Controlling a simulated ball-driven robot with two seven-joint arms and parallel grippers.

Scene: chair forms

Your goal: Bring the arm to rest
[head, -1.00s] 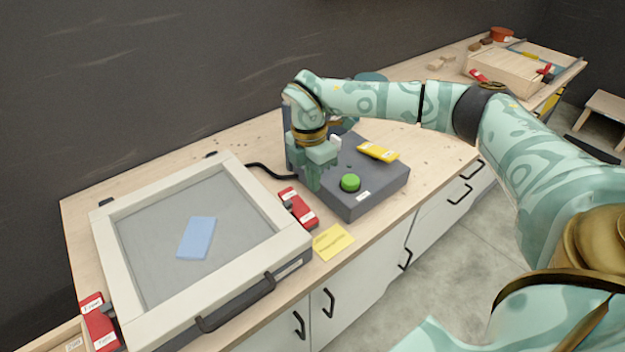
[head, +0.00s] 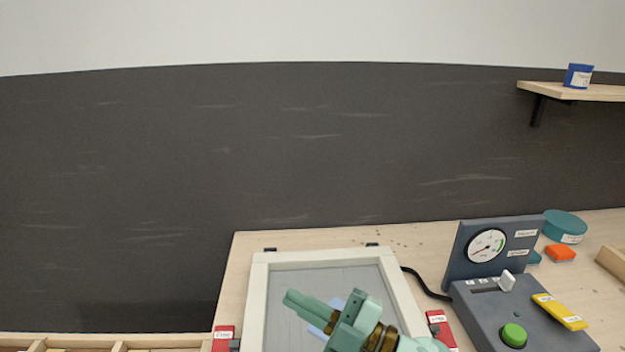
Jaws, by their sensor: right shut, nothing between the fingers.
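My right gripper (head: 318,308) shows at the bottom middle of the head view, coming in from the lower right. Its teal fingers are together and point left, with nothing between them. It is in front of the white-framed box (head: 262,300) with the grey panel, and hides part of the light blue piece (head: 318,332) there. I cannot tell its height above the box. My left gripper is out of view.
A grey control unit (head: 480,312) with a dial, a green button (head: 513,335) and a yellow label piece (head: 560,311) stands at right. Red clamps (head: 222,336) flank the box. The dark wall is bare.

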